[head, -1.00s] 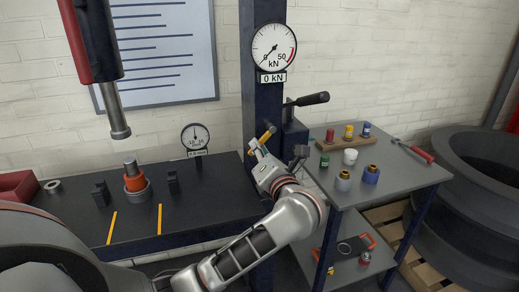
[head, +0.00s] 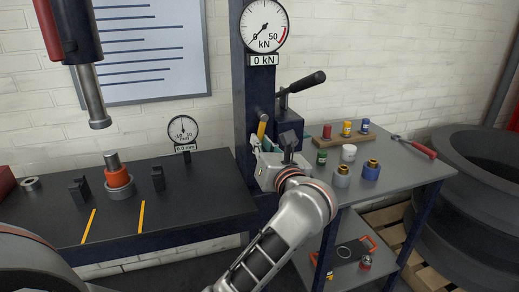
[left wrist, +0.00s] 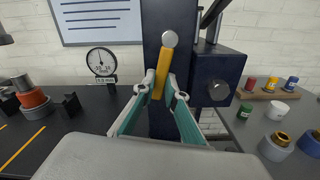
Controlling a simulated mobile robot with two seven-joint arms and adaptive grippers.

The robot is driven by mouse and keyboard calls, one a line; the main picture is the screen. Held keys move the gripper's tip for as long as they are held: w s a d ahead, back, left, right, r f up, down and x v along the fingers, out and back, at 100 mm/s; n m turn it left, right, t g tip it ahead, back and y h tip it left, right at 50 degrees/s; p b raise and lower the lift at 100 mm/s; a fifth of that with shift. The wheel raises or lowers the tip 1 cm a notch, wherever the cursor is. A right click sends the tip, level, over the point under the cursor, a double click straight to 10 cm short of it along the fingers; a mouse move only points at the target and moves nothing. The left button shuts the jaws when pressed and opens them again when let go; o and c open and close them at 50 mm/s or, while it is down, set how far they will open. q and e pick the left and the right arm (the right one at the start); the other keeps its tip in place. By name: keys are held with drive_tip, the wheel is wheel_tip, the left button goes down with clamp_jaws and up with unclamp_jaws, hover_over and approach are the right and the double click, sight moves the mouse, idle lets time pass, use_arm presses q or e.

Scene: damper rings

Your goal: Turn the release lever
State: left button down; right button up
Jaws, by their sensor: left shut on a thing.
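The release lever (head: 262,129) is a short yellow bar on the dark blue press column, below the gauge. In the left wrist view the yellow lever (left wrist: 162,78) hangs down from a round grey pivot, leaning slightly, its lower end toward the left. My left gripper (head: 268,155) is at the lever. In the left wrist view the fingertips (left wrist: 161,92) are on both sides of its lower end, shut on it. The lever's lower end is partly hidden by the gripper in the head view. My right gripper is not in view.
A black-handled pump lever (head: 302,84) stands right of the column. The force gauge (head: 264,25) reads about 0 kN. The grey side table (head: 405,170) holds several small pots. On the dark bench (head: 180,215) stand an orange ring stack (head: 118,180) and a dial (head: 183,130).

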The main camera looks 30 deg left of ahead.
use_arm(q)
drive_tip(key=n+b, duration=0.1)
drive_tip(key=w+d+n, duration=0.1)
drive_tip(key=shift+f+n+b, duration=0.15)
drive_tip(key=shift+n+b, duration=0.15)
drive_tip(key=shift+b, duration=0.1)
idle(0.3)
drive_tip(key=c, duration=2)
unclamp_jaws()
drive_tip(key=shift+c, duration=0.2)
drive_tip(key=shift+r, duration=0.2)
